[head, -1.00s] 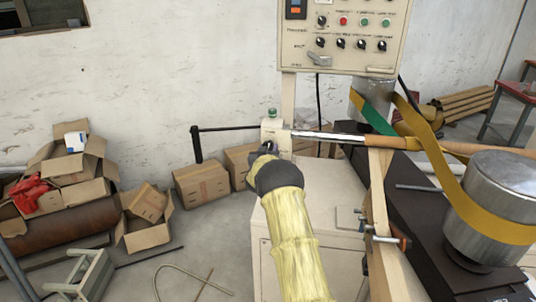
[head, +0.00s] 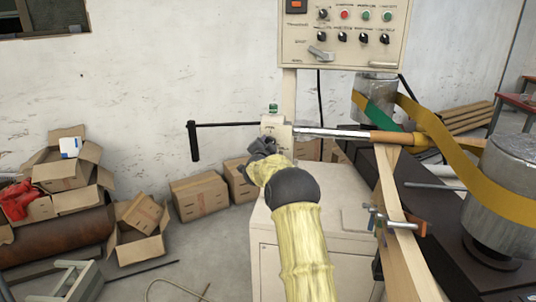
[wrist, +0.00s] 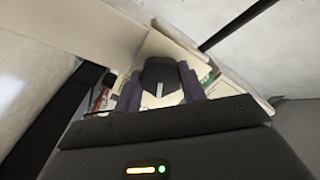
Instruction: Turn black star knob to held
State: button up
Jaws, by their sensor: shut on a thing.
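The black star knob (wrist: 160,78) shows in the wrist view as a dark knob with a white pointer line, on a pale machine face. My gripper (wrist: 160,88) has one finger on each side of it and is shut on it. In the head view my gripper (head: 262,148) is at the front of the cream winder head (head: 278,130), below its green button (head: 273,108). There my gripper hides the knob. The markings around the knob are too blurred to read.
A black crank handle (head: 194,142) sticks out left of the winder head, close to my gripper. A steel shaft (head: 330,132) runs right. The control panel (head: 342,35) stands above. Cardboard boxes (head: 198,193) lie on the floor at left.

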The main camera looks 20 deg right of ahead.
jog(key=m+b, duration=0.8)
jog(key=m, duration=0.2)
jog(key=shift+r+m, duration=0.1)
jog(key=shift+m, duration=0.2)
jog(key=o, duration=1)
jog(key=shift+c, duration=0.2)
jog(key=shift+s+a, duration=0.1)
jog(key=b+v, duration=0.2)
jog(key=v, duration=1.5)
jog(key=shift+b, duration=0.4)
